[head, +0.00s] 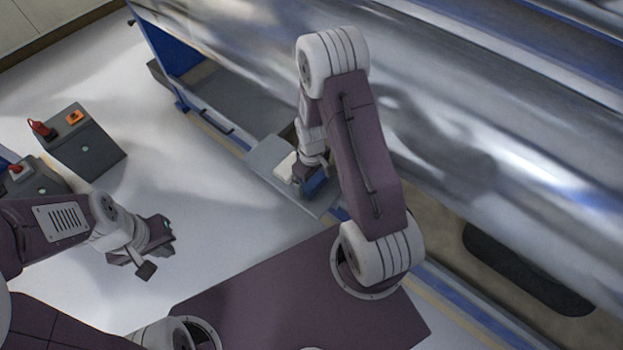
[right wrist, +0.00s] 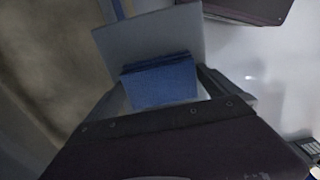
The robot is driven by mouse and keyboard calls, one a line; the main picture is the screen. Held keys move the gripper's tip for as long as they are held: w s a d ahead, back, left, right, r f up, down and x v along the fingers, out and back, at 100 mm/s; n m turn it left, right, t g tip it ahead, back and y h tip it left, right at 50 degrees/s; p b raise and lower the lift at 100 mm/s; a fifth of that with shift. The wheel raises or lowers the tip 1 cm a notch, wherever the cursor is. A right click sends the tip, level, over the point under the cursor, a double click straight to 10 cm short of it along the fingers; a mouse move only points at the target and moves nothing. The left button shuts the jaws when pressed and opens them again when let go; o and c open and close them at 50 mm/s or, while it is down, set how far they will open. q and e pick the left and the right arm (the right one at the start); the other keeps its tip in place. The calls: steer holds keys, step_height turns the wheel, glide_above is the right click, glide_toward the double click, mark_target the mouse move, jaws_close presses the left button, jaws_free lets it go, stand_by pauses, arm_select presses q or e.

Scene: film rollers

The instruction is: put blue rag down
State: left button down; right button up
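The blue rag (head: 315,186) is at the right end of my right arm's reach, low over a grey ledge (head: 268,152) beside the large machine. In the right wrist view the blue rag (right wrist: 160,82) is a folded block between the two fingers. My right gripper (head: 308,174) appears shut on it, with the fingertips at its two sides. Whether the rag rests on the ledge is hard to tell. My left gripper (head: 158,250) is open and empty above the white floor, at the left.
The large shiny film roll (head: 450,110) runs along the right side. A grey control box (head: 84,145) with a red knob stands at the left. The white floor between is clear.

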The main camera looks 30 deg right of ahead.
mark_target(312, 180)
steer(key=shift+f+b, duration=0.35)
steer(key=shift+b, duration=0.3)
step_height(312, 180, up, 9)
steer(key=p, duration=0.4)
steer(key=shift+r+p, duration=0.2)
steer(key=shift+p, duration=0.1)
steer(key=shift+r, duration=0.2)
steer(key=s+a+r+m+t, duration=0.1)
steer(key=s+a+r+m, duration=0.4)
steer(key=s+r, duration=0.3)
steer(key=shift+s+r, duration=0.25)
steer(key=shift+r, duration=0.7)
steer(key=shift+r, duration=0.1)
